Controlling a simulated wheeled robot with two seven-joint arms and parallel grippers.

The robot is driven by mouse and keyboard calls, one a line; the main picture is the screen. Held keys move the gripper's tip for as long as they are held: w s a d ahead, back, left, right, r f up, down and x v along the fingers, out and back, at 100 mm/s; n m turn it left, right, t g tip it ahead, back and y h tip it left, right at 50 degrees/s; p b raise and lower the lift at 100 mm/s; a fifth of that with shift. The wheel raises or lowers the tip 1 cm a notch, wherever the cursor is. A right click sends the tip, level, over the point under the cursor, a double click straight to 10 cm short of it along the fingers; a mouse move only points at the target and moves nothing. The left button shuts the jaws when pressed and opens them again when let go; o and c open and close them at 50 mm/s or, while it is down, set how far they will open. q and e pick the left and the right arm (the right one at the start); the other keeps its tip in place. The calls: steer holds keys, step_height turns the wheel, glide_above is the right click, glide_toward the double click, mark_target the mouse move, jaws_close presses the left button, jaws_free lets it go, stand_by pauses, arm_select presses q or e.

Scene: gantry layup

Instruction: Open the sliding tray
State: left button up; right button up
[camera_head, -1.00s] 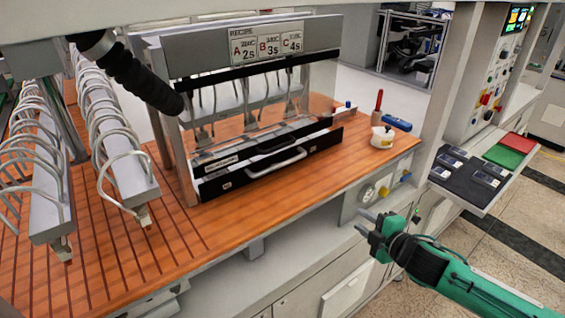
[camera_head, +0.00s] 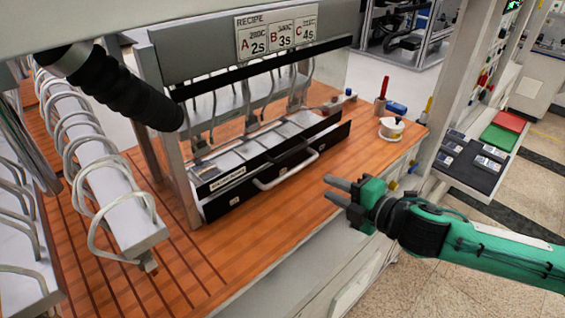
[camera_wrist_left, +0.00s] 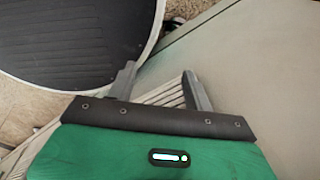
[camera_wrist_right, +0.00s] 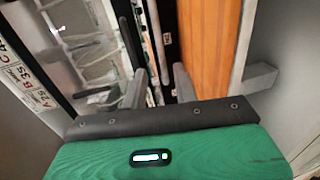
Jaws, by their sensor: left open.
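The sliding tray's black front (camera_head: 235,197) is low in the grey recipe station on the orange bench. Its pale bar handle (camera_head: 285,171) runs along the front. In the right wrist view the pale handle (camera_wrist_right: 157,40) runs lengthwise ahead of the fingers. My right gripper (camera_head: 329,188) is open and empty, to the right of and in front of the handle, apart from it. It shows in the right wrist view (camera_wrist_right: 160,72) with a gap between the fingers. My left gripper (camera_wrist_left: 159,82) is open and empty, and is outside the head view.
A clear cover hangs over grey plates in the station. A white spool (camera_head: 391,128), a red-handled tool (camera_head: 381,95) and a blue object stand to its right. Racks of white hoops (camera_head: 120,205) stand at left. A black ribbed hose (camera_head: 125,90) hangs at upper left.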

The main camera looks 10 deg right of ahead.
mark_target(296, 171)
steer(key=shift+w+a, duration=0.1)
steer(key=shift+w, duration=0.15)
steer(key=p+x, duration=0.2)
steer(key=shift+w+a+r, duration=0.1)
steer(key=shift+w+a, duration=0.1)
steer(key=shift+w, duration=0.1)
steer(key=p+x, duration=0.3)
steer(key=x, duration=0.6)
steer(key=shift+w+a+f, duration=0.15)
steer(key=shift+w+f, duration=0.15)
arm_select(q)
steer(key=r, duration=0.3)
steer(key=s+r, duration=0.1)
steer(key=r, duration=0.1)
steer(key=shift+d+r, duration=0.2)
steer(key=shift+d, duration=0.15)
steer(key=shift+s, duration=0.1)
arm_select(e)
jaws_close()
